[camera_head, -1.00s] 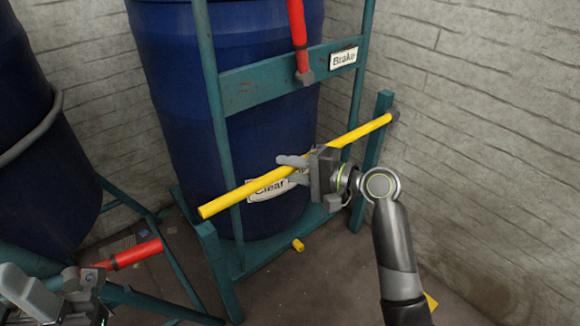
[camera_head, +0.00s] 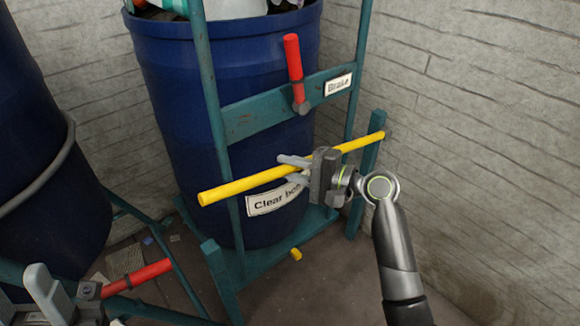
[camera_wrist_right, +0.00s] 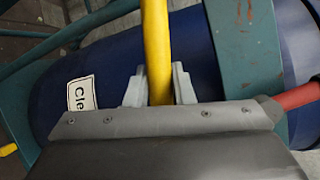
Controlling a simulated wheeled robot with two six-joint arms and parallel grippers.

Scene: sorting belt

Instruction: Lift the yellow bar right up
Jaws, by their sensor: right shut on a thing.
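The yellow bar (camera_head: 240,185) runs across the front of a blue barrel, from a free left end to a right end at a teal post (camera_head: 368,165). Its left end is raised clear above a shorter teal post (camera_head: 210,248). My right gripper (camera_head: 297,167) is shut on the bar right of its middle. In the right wrist view, the bar (camera_wrist_right: 156,50) passes between the two grey fingers (camera_wrist_right: 158,86). My left gripper (camera_head: 55,295) is partly in view at the bottom left, and its jaw opening is unclear.
A label reading "Clear b…" (camera_head: 270,200) is on the barrel (camera_head: 170,100) below the bar. Another red handle (camera_head: 145,273) is beside my left gripper. A brick wall (camera_head: 490,120) stands at the right.

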